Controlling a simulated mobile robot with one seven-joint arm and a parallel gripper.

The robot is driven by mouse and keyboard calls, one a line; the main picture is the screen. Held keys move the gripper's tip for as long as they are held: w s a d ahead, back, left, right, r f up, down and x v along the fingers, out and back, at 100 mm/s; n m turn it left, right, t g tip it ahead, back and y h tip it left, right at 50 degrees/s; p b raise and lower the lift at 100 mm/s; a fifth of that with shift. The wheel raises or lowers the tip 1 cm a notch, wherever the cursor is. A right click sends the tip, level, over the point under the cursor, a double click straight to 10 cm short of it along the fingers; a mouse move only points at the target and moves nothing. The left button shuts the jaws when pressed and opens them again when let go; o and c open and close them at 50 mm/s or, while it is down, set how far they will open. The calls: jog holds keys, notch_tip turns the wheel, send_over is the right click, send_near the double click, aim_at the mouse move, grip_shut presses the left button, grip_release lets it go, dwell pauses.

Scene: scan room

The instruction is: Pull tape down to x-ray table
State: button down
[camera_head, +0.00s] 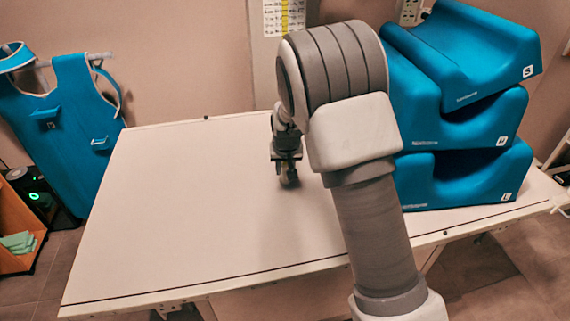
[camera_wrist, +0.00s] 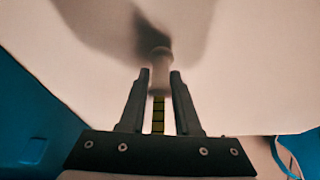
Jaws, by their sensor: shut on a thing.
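The x-ray table (camera_head: 190,205) is a wide pale top with dark edge lines. My gripper (camera_head: 289,170) is low over its back middle, fingers pointing down. The wrist view shows the fingertips (camera_wrist: 160,78) shut on a pale rounded end piece (camera_wrist: 160,57) of the tape. The yellow tape (camera_wrist: 158,115) with dark marks runs between the fingers. The end piece is close to the tabletop, with a shadow beside it. I cannot tell whether it touches. My arm hides part of the table in the head view.
Blue foam supports (camera_head: 470,130) are stacked on the table's right side. A blue apron (camera_head: 65,125) hangs at the left. A wall panel with a yellow-striped chart (camera_head: 284,15) is behind the table. The left half of the tabletop is clear.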

jog(key=shift+s+f, duration=0.1)
jog(key=shift+f, duration=0.5)
jog(key=c, duration=0.7)
grip_release()
jog(key=shift+r, duration=0.1)
jog(key=shift+r, duration=0.15)
jog(key=shift+p+v, duration=0.6)
jog(key=shift+v, duration=7.95)
